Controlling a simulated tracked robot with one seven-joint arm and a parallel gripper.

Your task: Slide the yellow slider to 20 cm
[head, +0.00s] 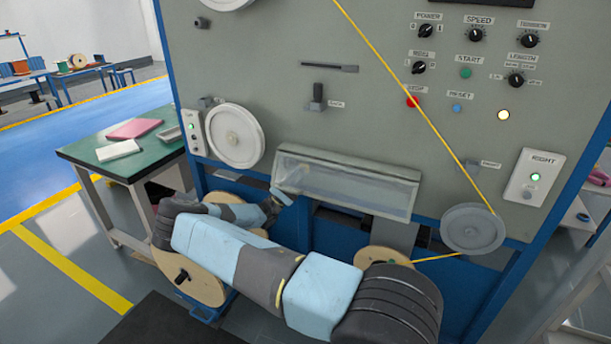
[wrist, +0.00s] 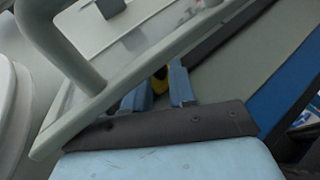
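The yellow slider cannot be made out in the head view. In the wrist view a small yellow and dark piece (wrist: 159,80) shows between and beyond the fingers of my gripper (wrist: 161,90); I cannot tell whether it is the slider. The two blue-grey fingers stand apart, and I see no clear contact with the piece. In the head view my gripper (head: 285,193) is at the left end of the clear hinged cover (head: 345,185), low on the machine front. My wrist and the cover's frame partly hide that spot.
The cover's grey frame and bar (wrist: 75,55) lie close beside my fingers in the wrist view. A yellow cable (head: 415,98) runs down the panel to a right pulley (head: 472,229). A white wheel (head: 235,136) is at left. A green table (head: 120,155) stands further left.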

